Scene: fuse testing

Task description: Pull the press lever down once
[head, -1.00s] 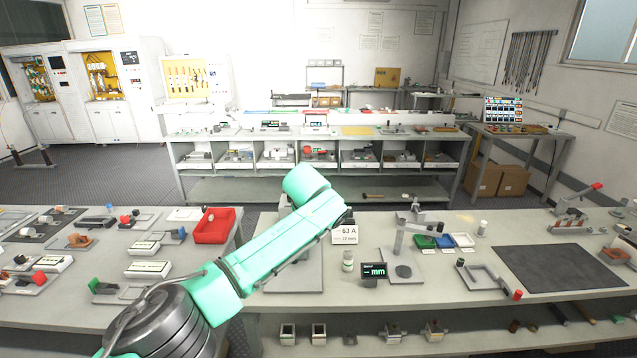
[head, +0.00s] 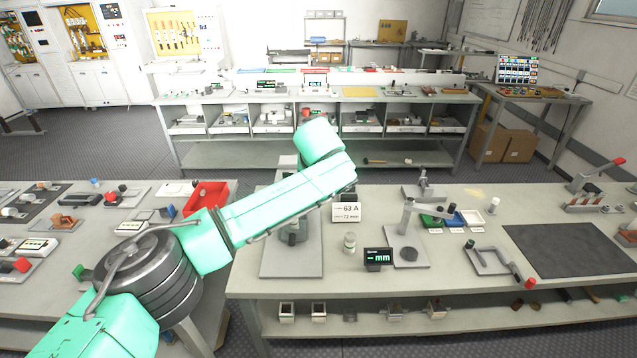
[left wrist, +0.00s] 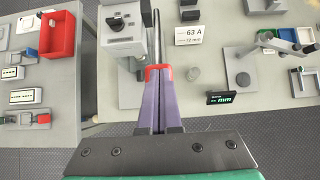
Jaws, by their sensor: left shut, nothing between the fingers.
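The press (left wrist: 122,30) is at the upper left in the left wrist view, with a pale block-like head above its base plate. In the head view its base plate (head: 274,264) shows on the bench, but my left arm covers much of the press. A dark rod ending in a red grip, seemingly the press lever (left wrist: 158,72), lies in line with my left gripper (left wrist: 158,88) in the left wrist view. The purple fingers are shut and empty, at or just over the red end. I cannot tell whether they touch it. My right gripper is not in view.
A card reading 63 A (head: 347,212), a small cylinder (head: 350,243) and a mm display (head: 378,259) stand right of the press. A red bin (head: 207,196) sits on the left bench across a gap. A dark mat (head: 570,250) lies at right.

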